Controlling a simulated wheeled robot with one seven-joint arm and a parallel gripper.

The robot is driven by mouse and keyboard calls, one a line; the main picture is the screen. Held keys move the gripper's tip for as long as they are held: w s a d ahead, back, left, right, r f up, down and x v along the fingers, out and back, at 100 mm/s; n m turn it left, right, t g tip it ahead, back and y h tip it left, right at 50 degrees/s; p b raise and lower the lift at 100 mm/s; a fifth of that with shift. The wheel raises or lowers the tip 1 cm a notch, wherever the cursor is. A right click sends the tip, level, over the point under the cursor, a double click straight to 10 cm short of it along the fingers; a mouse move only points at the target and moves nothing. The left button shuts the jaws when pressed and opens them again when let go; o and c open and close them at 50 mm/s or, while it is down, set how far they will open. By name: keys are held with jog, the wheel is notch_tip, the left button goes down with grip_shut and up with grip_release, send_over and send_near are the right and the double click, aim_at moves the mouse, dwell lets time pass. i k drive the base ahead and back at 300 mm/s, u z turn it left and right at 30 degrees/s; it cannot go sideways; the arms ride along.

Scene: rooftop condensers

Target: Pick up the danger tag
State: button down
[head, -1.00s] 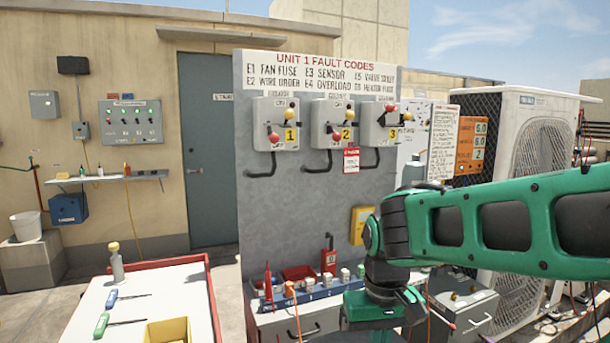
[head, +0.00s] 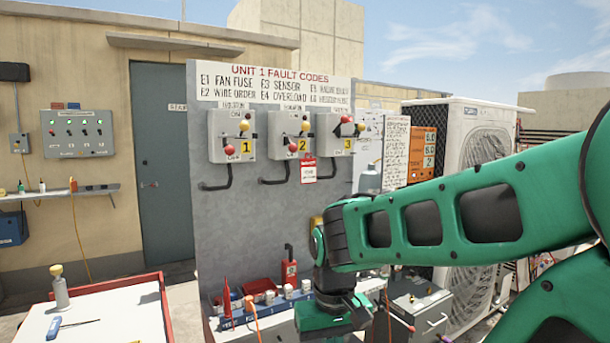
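The danger tag (head: 308,171) is a small white card with a red top. It hangs on the grey fault-code panel (head: 270,218), just below the right side of isolator 2 (head: 288,136). My green arm reaches in from the right, and its dark wrist joint is low in front of the panel, below and right of the tag. My gripper's fingers do not show; the end of the arm runs out at the bottom edge. The tag is clear of the arm and nothing covers it.
Isolators 1 (head: 231,136) and 3 (head: 341,134) flank isolator 2. A shelf below holds a blue rack (head: 238,323), a red padlock-like item (head: 289,270) and small parts. A white-topped cart (head: 100,318) stands at lower left. The condenser (head: 470,140) stands at right.

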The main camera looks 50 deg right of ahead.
aim_at(308, 166)
jog(key=z, duration=2.65)
jog(key=k, duration=0.9)
jog(key=u, duration=1.05)
jog(key=i, duration=1)
jog(key=z, duration=0.05)
